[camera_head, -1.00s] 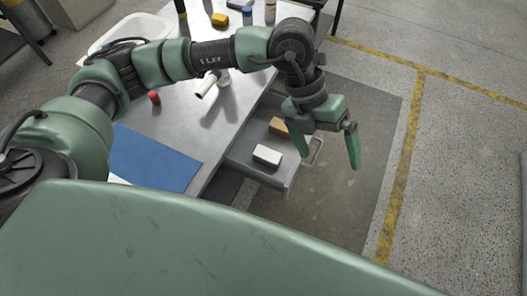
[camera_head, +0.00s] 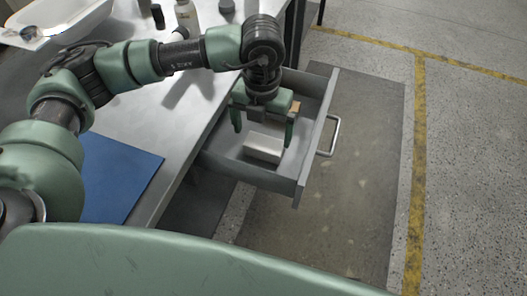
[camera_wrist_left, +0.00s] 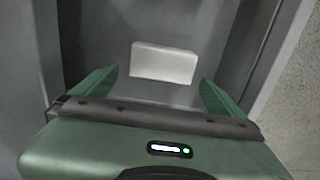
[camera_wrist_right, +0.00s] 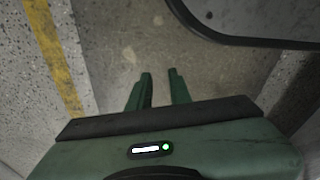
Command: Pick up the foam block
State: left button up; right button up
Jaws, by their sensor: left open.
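The white block (camera_head: 264,147), which I take to be the foam block, lies in the open drawer (camera_head: 248,176). My left gripper (camera_head: 262,126) is open and points down over the drawer, its fingers spread on either side of the block in the picture. In the left wrist view the block (camera_wrist_left: 164,63) shows just beyond and between the open fingertips (camera_wrist_left: 158,82), with nothing held. I cannot tell how far above it the tips are. My right gripper (camera_wrist_right: 160,76) has a narrow gap between its fingers and is empty over the floor.
A tan block (camera_head: 295,107) lies behind the gripper in the drawer. The drawer's front has a metal handle (camera_head: 331,137). The workbench (camera_head: 135,118) holds a blue mat (camera_head: 118,178), a white tray (camera_head: 62,22) and bottles. The floor right of the drawer is clear.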

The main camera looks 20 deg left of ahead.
aim_at(264, 143)
pick_arm(q)
jog(key=f, duration=0.7)
jog(key=shift+w+d, duration=0.15)
jog(key=shift+w, duration=0.15)
jog(key=shift+r, duration=0.1)
jog(key=c, duration=1)
jog(key=shift+c, duration=0.2)
